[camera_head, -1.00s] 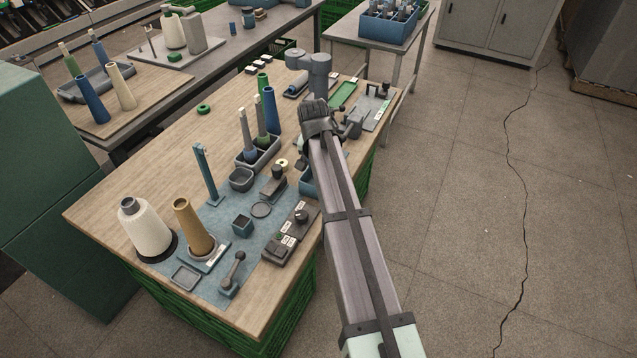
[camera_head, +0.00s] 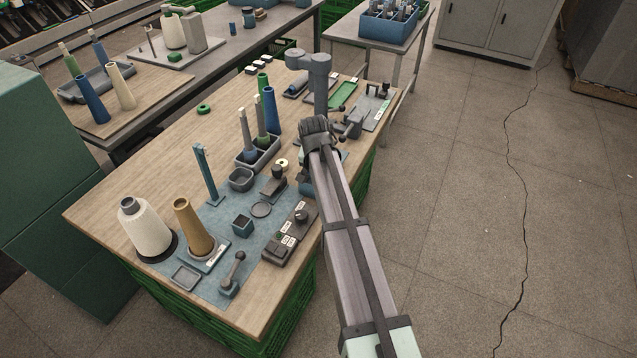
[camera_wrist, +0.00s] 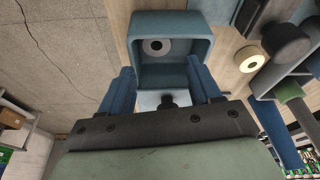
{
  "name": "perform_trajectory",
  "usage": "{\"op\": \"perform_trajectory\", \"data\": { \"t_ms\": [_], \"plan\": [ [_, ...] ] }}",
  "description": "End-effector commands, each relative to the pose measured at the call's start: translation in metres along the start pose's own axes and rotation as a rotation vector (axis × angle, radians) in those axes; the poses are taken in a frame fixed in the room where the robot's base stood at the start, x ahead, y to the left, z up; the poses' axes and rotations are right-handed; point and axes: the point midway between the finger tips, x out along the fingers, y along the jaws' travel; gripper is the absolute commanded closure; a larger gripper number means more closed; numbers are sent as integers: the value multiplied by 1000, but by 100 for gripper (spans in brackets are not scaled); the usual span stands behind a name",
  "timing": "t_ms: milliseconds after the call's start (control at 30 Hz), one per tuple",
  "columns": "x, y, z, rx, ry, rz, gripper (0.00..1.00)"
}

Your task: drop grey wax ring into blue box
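The blue box (camera_wrist: 141,23) shows in the wrist view, just beyond my fingertips, with its open side facing the camera. A grey ring with a dark hole, the grey wax ring (camera_wrist: 157,46), lies inside the box against its inner surface. My gripper (camera_wrist: 162,84) is open, its two blue fingers apart with no ring held between them. In the head view my arm hides the fingers and most of the box; only a blue sliver of it (camera_head: 305,187) shows left of the arm.
A cream ring (camera_wrist: 249,60) lies on the table beside the box; it also shows in the head view (camera_head: 282,163). A tray of upright cones (camera_head: 257,152) stands left of my arm. A control box (camera_head: 290,235) is nearer the front edge. Bare wood lies at the table's left.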

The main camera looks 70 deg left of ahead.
Motion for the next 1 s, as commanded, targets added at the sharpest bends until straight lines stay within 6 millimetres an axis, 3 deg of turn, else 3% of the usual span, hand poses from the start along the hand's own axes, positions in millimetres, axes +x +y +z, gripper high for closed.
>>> {"op": "perform_trajectory", "data": {
  "t_ms": [100,467,1000],
  "plan": [
    [0,0,0,0,0,0,28],
    [-8,0,0,0,1,0,28],
    [-103,0,0,0,2,-1,28]
  ]
}}
